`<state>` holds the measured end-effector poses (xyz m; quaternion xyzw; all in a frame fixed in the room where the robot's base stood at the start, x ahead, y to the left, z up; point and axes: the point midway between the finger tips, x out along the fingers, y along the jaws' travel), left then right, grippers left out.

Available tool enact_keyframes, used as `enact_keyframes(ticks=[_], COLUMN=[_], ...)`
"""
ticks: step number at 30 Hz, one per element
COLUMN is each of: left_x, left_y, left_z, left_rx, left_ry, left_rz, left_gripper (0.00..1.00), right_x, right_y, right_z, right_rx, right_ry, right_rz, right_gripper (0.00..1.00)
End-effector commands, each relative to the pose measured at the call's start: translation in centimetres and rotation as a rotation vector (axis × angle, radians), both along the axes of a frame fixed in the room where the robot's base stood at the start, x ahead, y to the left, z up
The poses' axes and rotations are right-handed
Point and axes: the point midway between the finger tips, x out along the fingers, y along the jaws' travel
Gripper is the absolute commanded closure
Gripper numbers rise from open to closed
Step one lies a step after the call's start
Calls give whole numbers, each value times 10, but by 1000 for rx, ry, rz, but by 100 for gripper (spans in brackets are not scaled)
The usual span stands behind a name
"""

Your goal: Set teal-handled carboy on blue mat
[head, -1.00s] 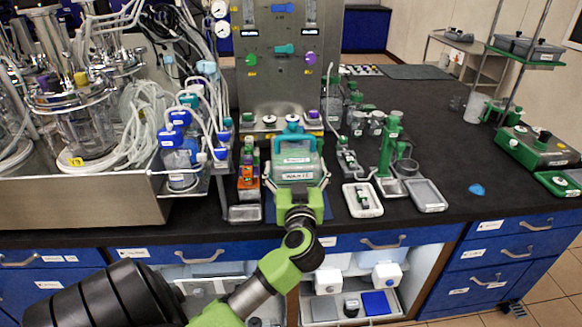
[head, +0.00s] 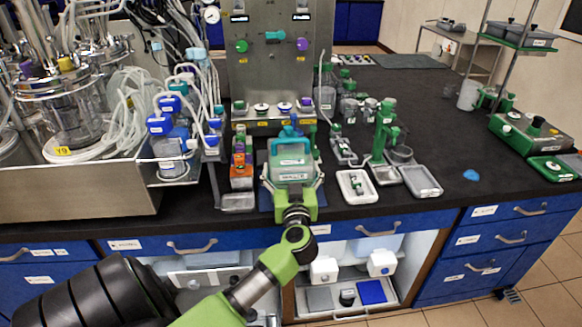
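The carboy (head: 292,166) is a clear, squared bottle with teal-green contents, a label on its front and a teal-blue handle and cap on top. It stands upright at the front of the black bench, in front of the steel panel. My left gripper (head: 293,188) comes from the near side, its fingers on either side of the lower carboy, shut on it. The blue mat (head: 265,200) shows as a dark blue edge beside and under the carboy; most of it is hidden. I cannot tell whether the carboy's base touches it. My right gripper is not in view.
An orange-and-green bottle stack (head: 241,170) stands close on the left. White trays (head: 356,186) and a green stand (head: 383,130) are to the right. Blue-capped bottles (head: 172,140) stand farther left. The bench's right part is mostly clear around a blue patch (head: 471,175).

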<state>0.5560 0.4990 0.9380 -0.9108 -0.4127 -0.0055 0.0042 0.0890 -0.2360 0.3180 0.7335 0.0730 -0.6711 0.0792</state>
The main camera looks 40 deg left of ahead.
Motion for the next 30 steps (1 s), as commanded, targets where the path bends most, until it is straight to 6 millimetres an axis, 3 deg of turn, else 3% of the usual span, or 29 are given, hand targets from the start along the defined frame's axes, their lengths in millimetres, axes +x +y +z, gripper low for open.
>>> enact_keyframes(ticks=[1,2,14,30], left_x=[0,0,-7,-73], left_y=[0,0,-8,-83], left_z=[0,0,-1,-2], left_rx=[-1,-1,0,-2], left_ry=[1,1,1,2], left_rz=[0,0,-1,0], left_gripper=[6,0,0,0], right_x=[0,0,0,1], right_y=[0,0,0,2], right_z=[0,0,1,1], right_rx=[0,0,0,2], right_ry=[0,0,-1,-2], right_rz=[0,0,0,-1], right_gripper=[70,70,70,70])
